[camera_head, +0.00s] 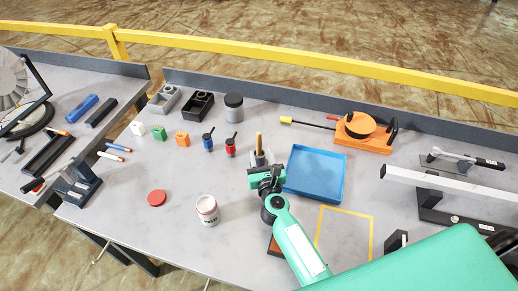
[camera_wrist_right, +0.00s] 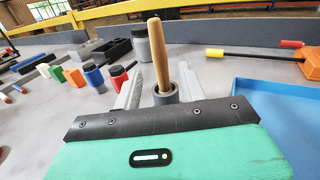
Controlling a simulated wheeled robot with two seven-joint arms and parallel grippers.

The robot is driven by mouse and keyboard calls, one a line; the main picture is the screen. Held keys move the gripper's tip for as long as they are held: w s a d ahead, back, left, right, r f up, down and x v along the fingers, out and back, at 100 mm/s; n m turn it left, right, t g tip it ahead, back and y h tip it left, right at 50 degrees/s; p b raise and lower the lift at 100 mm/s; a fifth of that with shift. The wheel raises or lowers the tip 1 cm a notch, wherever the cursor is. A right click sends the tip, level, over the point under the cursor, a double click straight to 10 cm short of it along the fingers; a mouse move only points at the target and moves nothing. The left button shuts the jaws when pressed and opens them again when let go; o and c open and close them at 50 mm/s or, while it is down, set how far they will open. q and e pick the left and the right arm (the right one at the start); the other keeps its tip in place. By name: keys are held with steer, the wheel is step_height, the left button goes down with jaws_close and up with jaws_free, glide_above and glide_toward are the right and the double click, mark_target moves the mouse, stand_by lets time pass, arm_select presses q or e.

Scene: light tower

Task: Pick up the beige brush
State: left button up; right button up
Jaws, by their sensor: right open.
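The beige brush (camera_head: 258,143) stands upright in a small grey holder (camera_head: 261,158) near the middle of the table. In the right wrist view its beige handle (camera_wrist_right: 158,55) rises from the grey round holder (camera_wrist_right: 167,94). My right gripper (camera_wrist_right: 160,84) is open, with one finger on each side of the handle and holder in that view. I cannot tell whether the fingers touch the handle. In the head view the right gripper (camera_head: 265,172) is just in front of the holder and hides its lower part. My left gripper is not in view.
A blue tray (camera_head: 316,172) sits close to the right of the holder. Red (camera_head: 231,147) and blue (camera_head: 208,142) small bottles and a grey jar (camera_head: 234,107) stand to the left and behind. A white can (camera_head: 207,210) is at front left. Bare table lies around the red lid (camera_head: 157,198).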

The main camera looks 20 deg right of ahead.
mark_target(260, 147)
steer(key=shift+w+r, duration=0.1)
steer(key=shift+w, duration=0.2)
steer(key=w, duration=0.2)
steer(key=w+p, duration=0.1)
steer(key=shift+w+d, duration=0.15)
steer(key=shift+d, duration=0.15)
steer(key=shift+w, duration=0.65)
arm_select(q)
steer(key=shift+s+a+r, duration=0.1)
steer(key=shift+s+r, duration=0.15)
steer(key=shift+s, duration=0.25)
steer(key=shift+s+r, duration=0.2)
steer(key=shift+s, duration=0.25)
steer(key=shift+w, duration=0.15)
arm_select(e)
jaws_close()
